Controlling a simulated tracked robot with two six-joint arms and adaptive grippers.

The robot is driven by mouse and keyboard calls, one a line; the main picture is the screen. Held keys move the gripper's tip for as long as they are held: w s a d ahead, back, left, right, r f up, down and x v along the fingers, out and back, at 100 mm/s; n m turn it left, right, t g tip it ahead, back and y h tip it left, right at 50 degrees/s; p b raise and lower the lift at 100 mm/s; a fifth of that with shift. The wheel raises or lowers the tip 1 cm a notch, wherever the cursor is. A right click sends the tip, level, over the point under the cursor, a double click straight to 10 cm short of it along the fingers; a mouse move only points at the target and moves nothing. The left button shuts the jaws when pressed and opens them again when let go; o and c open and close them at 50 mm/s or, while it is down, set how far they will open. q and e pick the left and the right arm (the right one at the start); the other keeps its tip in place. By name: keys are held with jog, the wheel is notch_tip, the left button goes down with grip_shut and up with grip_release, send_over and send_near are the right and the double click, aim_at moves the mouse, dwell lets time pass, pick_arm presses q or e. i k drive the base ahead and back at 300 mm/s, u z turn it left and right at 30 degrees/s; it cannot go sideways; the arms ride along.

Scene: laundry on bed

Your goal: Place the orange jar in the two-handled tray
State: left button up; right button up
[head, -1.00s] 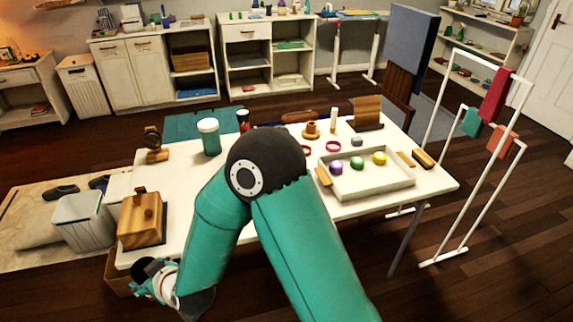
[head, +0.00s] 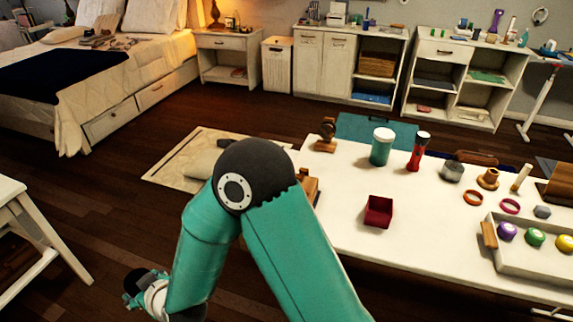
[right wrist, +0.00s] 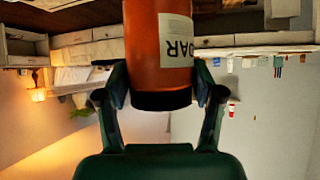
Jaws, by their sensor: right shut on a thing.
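The orange jar (right wrist: 165,45), with a white label and a dark end, fills the upper middle of the right wrist view. My right gripper (right wrist: 160,92) is shut on it, a finger on each side. In the head view my right arm bends down to the lower left; the jar cannot be made out there. The two-handled tray (head: 530,282) is a white tray on the table at the right edge, cut off by the frame. Its left wooden handle (head: 489,235) shows; its other handle is outside. My left gripper is not in view.
The tray holds purple (head: 507,232), green (head: 536,238) and yellow (head: 564,243) round things. A red open box (head: 378,211), a teal jar (head: 382,147) and a red bottle (head: 418,151) stand on the white table (head: 420,235).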

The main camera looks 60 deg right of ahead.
aim_at(549, 254)
jog(key=k, duration=1)
jog(key=z, duration=0.5)
